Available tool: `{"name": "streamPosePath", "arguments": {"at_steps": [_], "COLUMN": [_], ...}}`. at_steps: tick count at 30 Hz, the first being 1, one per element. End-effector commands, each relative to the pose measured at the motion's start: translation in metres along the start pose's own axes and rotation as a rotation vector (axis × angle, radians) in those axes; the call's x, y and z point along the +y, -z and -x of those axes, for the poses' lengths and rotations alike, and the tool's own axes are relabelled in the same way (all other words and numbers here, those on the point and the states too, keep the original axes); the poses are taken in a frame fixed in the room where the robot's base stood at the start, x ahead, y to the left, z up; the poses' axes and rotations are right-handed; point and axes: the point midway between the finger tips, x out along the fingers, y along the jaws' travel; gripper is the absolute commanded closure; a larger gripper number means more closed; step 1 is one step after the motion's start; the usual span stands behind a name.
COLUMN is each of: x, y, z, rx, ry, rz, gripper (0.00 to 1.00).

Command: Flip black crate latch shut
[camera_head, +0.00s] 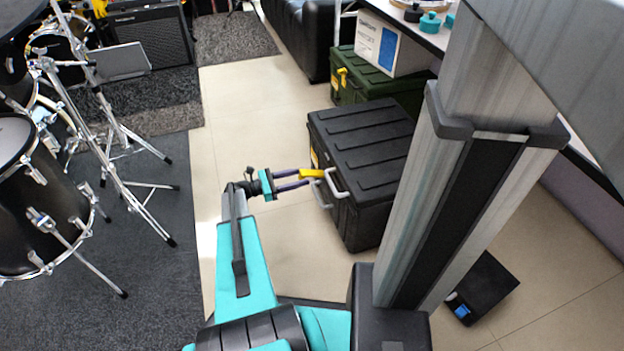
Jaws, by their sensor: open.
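The black crate (370,145) stands on the tiled floor right of centre, its ribbed lid down. A yellow latch (313,173) shows on its near left side, at the rim, and looks as if it sticks outward. Grey handles (335,186) are beside it. My gripper (305,178) reaches in from the left with its two dark fingers apart. Its fingertips are at the latch, but I cannot tell whether they touch it or surround it. The fingers partly overlap the latch in this view.
A green crate (385,95) with its own yellow latch (342,76) stands behind, carrying a white box (388,45). A drum kit (40,190) and its stands fill the left. A small black box (483,288) lies at lower right. Floor left of the black crate is clear.

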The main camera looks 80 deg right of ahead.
Motion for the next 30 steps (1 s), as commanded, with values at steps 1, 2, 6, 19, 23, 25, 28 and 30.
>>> {"name": "streamPosePath", "arguments": {"at_steps": [1, 2, 6, 19, 23, 25, 28, 30], "x": [-0.001, -0.001, -0.001, 0.0, 0.0, 0.0, 0.0, 0.0], "y": [0.002, 0.003, 0.003, 0.0, 0.0, 0.0, 0.0, 0.0], "z": [-0.008, -0.013, -0.031, -0.056, -0.056, -0.056, -0.056, -0.056], "rx": [0.0, 0.001, 0.001, 0.001, 0.001, 0.001, 0.001, 0.001], "ry": [0.002, 0.001, 0.002, -0.001, -0.001, -0.001, -0.001, 0.0], "rz": [0.0, 0.0, 0.001, 0.0, 0.0, 0.0, 0.0, 0.001], "gripper": [0.58, 0.58, 0.58, 0.58, 0.58, 0.58, 0.73, 0.85]}}
